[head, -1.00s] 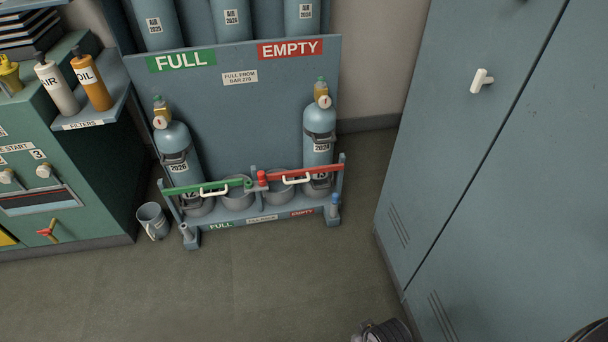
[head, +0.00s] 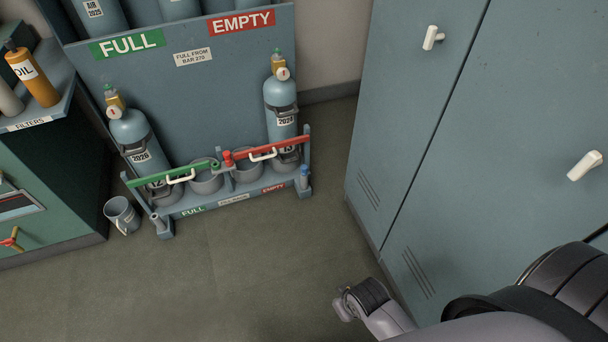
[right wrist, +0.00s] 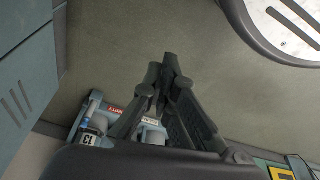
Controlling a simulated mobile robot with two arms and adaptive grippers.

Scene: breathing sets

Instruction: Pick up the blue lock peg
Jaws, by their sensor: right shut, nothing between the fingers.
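The blue lock peg (head: 304,171) stands upright at the right end of the cylinder rack (head: 225,201), by the red EMPTY label. It is small in the head view. My right gripper (right wrist: 168,72) shows in the right wrist view, shut and empty, with its fingertips together over the floor. The rack's EMPTY end (right wrist: 114,109) lies behind the fingers in that view, with a gap to the fingertips. My left gripper is not in view.
A red bar (head: 270,147) and a green bar (head: 170,174) cross the rack in front of two upright cylinders. Tall lockers (head: 430,130) are at right. The floor before the rack is clear.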

